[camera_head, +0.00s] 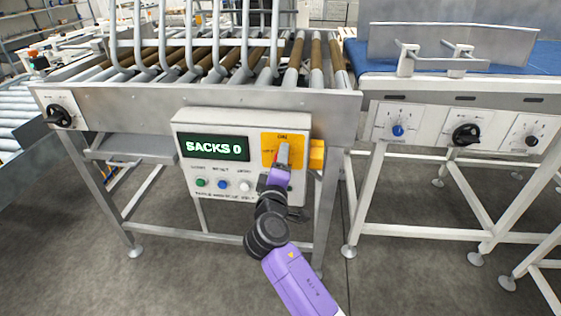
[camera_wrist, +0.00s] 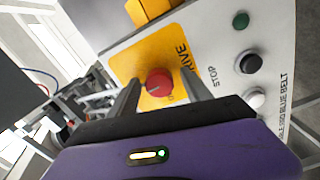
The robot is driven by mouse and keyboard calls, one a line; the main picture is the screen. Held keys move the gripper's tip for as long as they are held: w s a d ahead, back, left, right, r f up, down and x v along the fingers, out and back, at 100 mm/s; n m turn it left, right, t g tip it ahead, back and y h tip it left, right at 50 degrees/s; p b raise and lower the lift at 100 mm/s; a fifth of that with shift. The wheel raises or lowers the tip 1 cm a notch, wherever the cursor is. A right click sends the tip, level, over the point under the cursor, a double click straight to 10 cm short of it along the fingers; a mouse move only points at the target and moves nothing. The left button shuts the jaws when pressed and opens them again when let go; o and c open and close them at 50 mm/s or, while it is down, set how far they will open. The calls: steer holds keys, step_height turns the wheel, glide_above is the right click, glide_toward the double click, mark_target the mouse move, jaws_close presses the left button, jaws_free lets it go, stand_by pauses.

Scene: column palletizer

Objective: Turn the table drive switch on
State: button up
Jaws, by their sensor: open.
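The drive switch is a red knob (camera_wrist: 158,84) on a yellow plate in the wrist view. The yellow plate (camera_head: 268,143) is at the right end of the grey control box (camera_head: 183,133) in the head view, with ON lettering at its top. My gripper (camera_wrist: 161,80) is open, its two fingers on either side of the red knob. I cannot tell whether they touch it.
The box has a display (camera_head: 214,147) reading SACKS 0 and a row of small buttons (camera_head: 222,184) below it. A yellow block (camera_head: 317,155) sits at its right edge. A roller conveyor (camera_head: 230,98) stands behind; another panel with knobs (camera_head: 467,135) is at right.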

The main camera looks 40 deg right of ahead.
steer(key=shift+s+a, duration=0.1)
steer(key=v, duration=0.7)
steer(key=shift+s+a, duration=0.2)
steer(key=shift+a, duration=0.05)
steer(key=shift+w, duration=0.1)
steer(key=w+a+r+t+y, duration=0.1)
steer(key=w+a+t+y, duration=0.2)
steer(key=a, duration=0.1)
steer(key=s+a+f+t+y+p, duration=0.2)
steer(key=s+a+f+t+y, duration=0.1)
steer(key=s+a+y, duration=0.75)
steer(key=s+a+r+m+g+p, duration=0.1)
steer(key=s+a+r+m+p, duration=0.1)
steer(key=s, duration=1.2)
steer(key=s+a+r+m+g+p, duration=0.1)
steer(key=s+a+r+m+p, duration=0.1)
steer(key=s, duration=1.2)
steer(key=shift+a+r+m+y+p, duration=0.2)
steer(key=shift+r+m+y+p, duration=0.25)
steer(key=shift+p, duration=0.6)
